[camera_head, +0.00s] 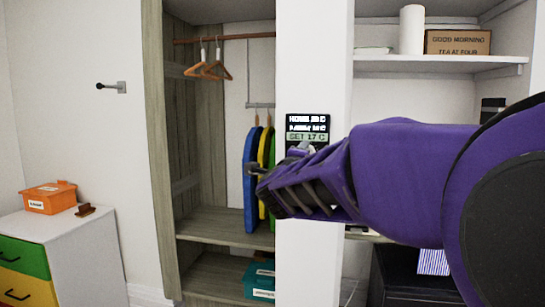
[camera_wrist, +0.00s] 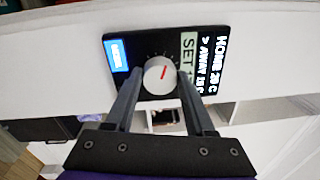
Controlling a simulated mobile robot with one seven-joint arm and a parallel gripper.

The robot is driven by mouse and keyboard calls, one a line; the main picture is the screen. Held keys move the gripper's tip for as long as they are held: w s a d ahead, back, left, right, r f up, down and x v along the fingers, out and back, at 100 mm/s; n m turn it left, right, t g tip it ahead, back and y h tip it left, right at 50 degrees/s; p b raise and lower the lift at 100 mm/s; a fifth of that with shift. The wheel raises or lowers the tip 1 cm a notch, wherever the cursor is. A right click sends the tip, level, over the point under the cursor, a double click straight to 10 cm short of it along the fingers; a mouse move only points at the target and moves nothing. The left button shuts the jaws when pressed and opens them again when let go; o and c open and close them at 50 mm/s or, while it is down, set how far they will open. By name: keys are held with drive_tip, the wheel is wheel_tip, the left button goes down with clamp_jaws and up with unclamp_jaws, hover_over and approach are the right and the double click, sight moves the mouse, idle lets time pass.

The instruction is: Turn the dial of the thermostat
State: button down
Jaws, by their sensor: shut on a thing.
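The thermostat (camera_head: 308,122) is a black panel on the white pillar, with white text lines and a pale strip reading "SET 17 C". In the wrist view the thermostat (camera_wrist: 123,82) is seen sideways, with a blue label on its left part. Its round pale grey dial (camera_wrist: 160,74) bears a short red mark. My gripper (camera_wrist: 160,82) has one dark finger on each side of the dial and is shut on it.
An open wardrobe with hangers (camera_head: 208,66) and coloured boards (camera_head: 250,170) is left of the pillar. An orange box (camera_head: 50,197) stands on a cabinet at far left.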

idle(0.4)
drive_tip(key=shift+c, duration=1.2)
unclamp_jaws()
drive_tip(key=shift+s, duration=0.15)
